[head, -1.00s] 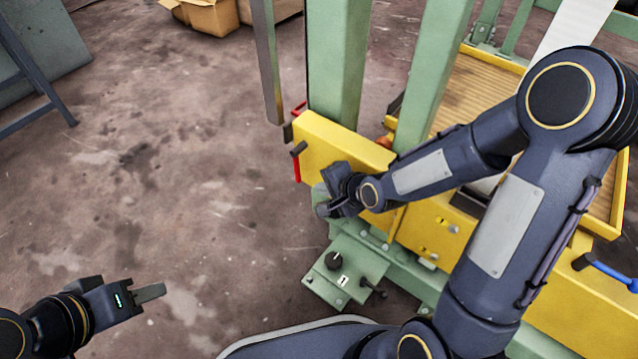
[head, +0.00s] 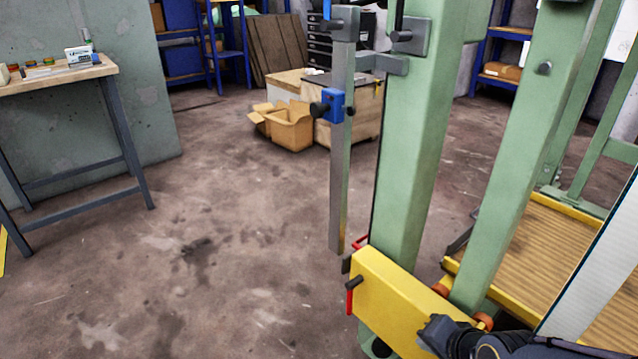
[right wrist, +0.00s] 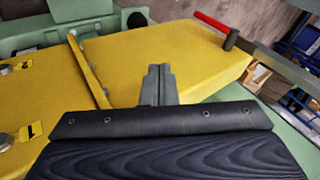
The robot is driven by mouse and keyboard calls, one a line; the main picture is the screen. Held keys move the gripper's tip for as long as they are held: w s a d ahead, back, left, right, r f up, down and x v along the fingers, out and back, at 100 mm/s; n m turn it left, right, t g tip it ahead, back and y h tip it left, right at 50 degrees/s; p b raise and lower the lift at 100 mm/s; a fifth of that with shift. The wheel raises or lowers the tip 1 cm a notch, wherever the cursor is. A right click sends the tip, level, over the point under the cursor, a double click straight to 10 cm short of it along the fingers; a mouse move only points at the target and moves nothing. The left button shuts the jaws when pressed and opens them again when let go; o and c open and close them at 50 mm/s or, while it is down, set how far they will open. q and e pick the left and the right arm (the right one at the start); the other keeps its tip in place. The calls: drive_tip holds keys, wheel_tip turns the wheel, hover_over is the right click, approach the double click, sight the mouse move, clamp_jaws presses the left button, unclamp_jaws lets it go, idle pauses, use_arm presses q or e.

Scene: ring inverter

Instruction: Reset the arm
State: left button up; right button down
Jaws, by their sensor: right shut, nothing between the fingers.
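My right gripper (head: 437,335) is at the bottom of the head view, in front of the yellow beam (head: 392,305) of the green machine. In the right wrist view its fingers (right wrist: 158,84) are together and empty, over the yellow beam (right wrist: 150,55). I cannot tell whether they touch the beam. My right arm comes in from the lower right corner of the head view, mostly cut off by the edge. My left gripper is outside both current views.
Green uprights (head: 415,140) and a metal bar (head: 340,180) with a blue clamp (head: 332,105) rise beside the beam. A red handle (right wrist: 211,22) sticks out at the beam's end. A workbench (head: 60,78) and cardboard box (head: 288,128) stand farther back.

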drive_tip(key=s+r+n+g+y, duration=0.1)
drive_tip(key=s+r+n, duration=0.3)
drive_tip(key=s, duration=0.3)
drive_tip(key=s+r+n+y, duration=0.1)
drive_tip(key=s+r+n, duration=0.25)
drive_tip(key=s, duration=0.25)
wheel_tip(320, 180, up, 33)
drive_tip(key=p, duration=3.3)
drive_tip(key=shift+a+f+g+h, duration=0.15)
drive_tip(key=shift+a+g+h, duration=0.05)
drive_tip(key=shift+g+h, duration=0.1)
drive_tip(key=shift+w, duration=0.1)
